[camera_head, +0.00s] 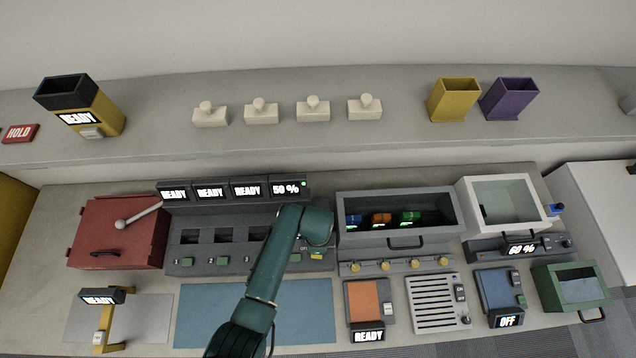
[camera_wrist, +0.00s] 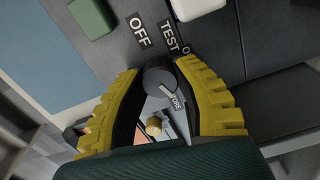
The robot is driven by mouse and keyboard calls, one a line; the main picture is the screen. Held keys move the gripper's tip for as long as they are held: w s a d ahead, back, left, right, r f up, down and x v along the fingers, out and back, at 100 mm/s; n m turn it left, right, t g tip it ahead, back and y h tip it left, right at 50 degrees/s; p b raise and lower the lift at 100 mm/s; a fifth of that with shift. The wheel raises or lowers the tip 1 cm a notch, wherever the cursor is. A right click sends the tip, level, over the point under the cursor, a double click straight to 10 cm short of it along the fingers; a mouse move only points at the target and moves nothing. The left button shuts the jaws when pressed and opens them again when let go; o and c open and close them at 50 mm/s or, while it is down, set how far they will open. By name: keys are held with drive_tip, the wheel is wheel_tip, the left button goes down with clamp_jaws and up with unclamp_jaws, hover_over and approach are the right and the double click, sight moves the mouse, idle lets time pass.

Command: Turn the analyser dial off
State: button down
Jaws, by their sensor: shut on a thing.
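The dial (camera_wrist: 158,76) is a dark grey round knob in the wrist view. White-on-black labels OFF (camera_wrist: 139,30), TEST (camera_wrist: 170,37) and a partly cut-off one starting with O stand around it on a dark panel. My gripper (camera_wrist: 165,95) has its yellow ribbed fingers on both sides of the dial, shut on it. In the head view my gripper (camera_head: 317,253) is at the right end of the dark grey unit (camera_head: 215,262), beside an ON label, and my arm hides the dial. I cannot tell clearly which label the dial points to.
Above the unit are three READY displays and a 50 % display (camera_head: 285,189) with a green light. A grey bin (camera_head: 400,238) with coloured items stands close to the right. A red box (camera_head: 115,235) with a lever is left. A blue mat (camera_head: 215,315) lies in front.

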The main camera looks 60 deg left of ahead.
drive_tip(key=n+p, duration=0.1)
drive_tip(key=n, duration=0.3)
drive_tip(key=shift+n, duration=0.3)
drive_tip(key=n+p, duration=0.1)
drive_tip(key=n, duration=0.3)
drive_tip(key=shift+n, duration=0.3)
drive_tip(key=n, duration=0.4)
drive_tip(key=shift+n+p, duration=0.3)
drive_tip(key=shift+p, duration=0.1)
drive_tip(key=n, duration=0.8)
drive_tip(key=shift+s+f+p, duration=0.1)
drive_tip(key=shift+p, duration=0.3)
drive_tip(key=n, duration=0.3)
drive_tip(key=shift+n, duration=0.4)
drive_tip(key=n, duration=0.6)
drive_tip(key=shift+n+p, duration=0.3)
